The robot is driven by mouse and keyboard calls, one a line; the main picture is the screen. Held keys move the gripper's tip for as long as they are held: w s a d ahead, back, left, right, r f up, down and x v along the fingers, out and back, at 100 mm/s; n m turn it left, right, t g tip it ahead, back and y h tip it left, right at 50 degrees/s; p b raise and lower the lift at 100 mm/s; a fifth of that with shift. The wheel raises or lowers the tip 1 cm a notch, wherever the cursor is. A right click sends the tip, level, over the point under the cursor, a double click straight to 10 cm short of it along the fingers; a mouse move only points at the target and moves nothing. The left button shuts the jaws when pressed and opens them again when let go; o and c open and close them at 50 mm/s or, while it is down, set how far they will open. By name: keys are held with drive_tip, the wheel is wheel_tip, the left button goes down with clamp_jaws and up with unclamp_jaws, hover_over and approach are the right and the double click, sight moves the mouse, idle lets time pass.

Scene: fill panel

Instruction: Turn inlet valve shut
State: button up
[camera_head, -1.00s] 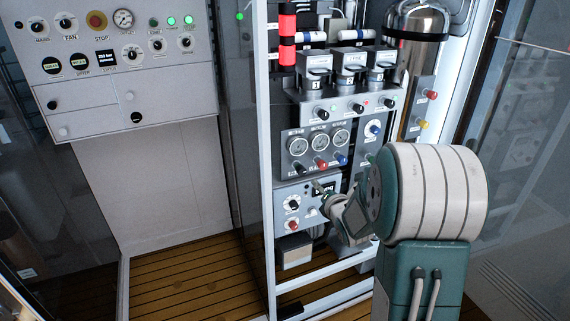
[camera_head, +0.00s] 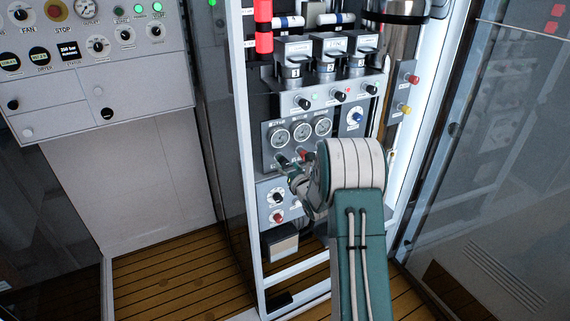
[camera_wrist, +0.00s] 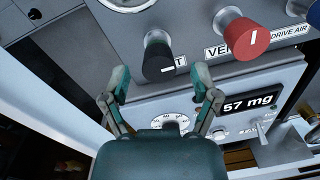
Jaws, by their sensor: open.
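The inlet valve appears to be a black knob (camera_wrist: 158,58) with a short white mark lying nearly level in the wrist view. The label beside it is mostly covered, with only a final "T" readable. My gripper (camera_wrist: 163,85) is open, its two fingertips below and to either side of the knob. I see no clear contact. In the head view my gripper (camera_head: 291,165) is at the row of knobs under the gauges, and it partly hides them.
A red knob (camera_wrist: 241,36) stands close to the right, by a label starting "VE". A panel with a small display (camera_wrist: 249,104) and a dial lies below. Gauges (camera_head: 301,131) sit above the knobs. The white cabinet frame (camera_head: 247,170) borders the left side.

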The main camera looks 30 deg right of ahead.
drive_tip(key=shift+w, duration=0.9)
clamp_jaws()
